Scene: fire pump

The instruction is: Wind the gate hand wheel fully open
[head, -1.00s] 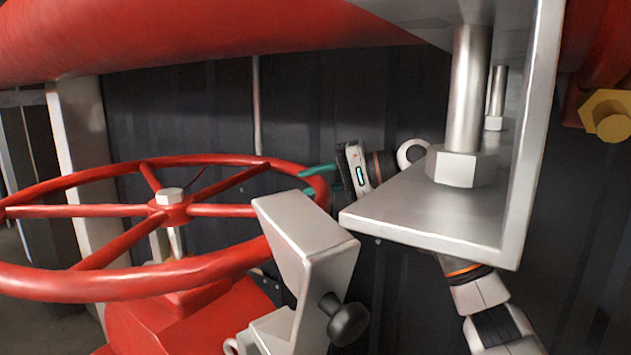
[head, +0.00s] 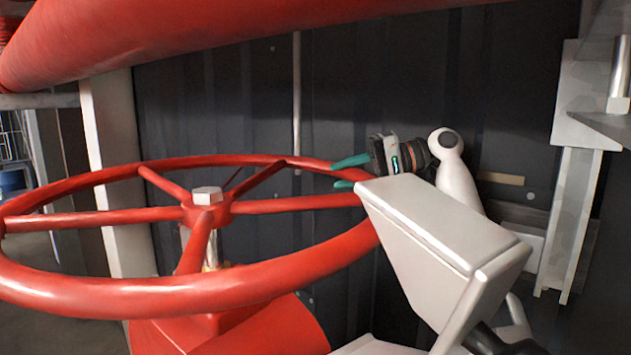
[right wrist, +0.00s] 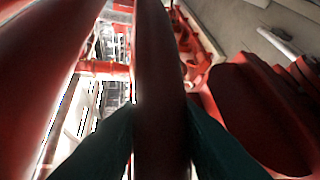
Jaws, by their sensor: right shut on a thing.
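The red gate hand wheel (head: 150,293) lies roughly level on the left in the head view, with several spokes meeting at a hub with a pale hex nut (head: 207,196). My right gripper (head: 340,175) is at the wheel's far right rim, one teal finger above it and one below. It is shut on the rim. In the right wrist view the rim (right wrist: 160,75) runs between the two dark teal fingers (right wrist: 160,150). The grey bracket stands close in front of the gripper and hides part of the rim. My left gripper is not in view.
The grey angled bracket (head: 440,225) stands right of the wheel, near the rim. A thick red pipe (head: 200,35) crosses above. A grey post (head: 115,180) stands behind at left. A dark ribbed wall (head: 230,110) closes the back.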

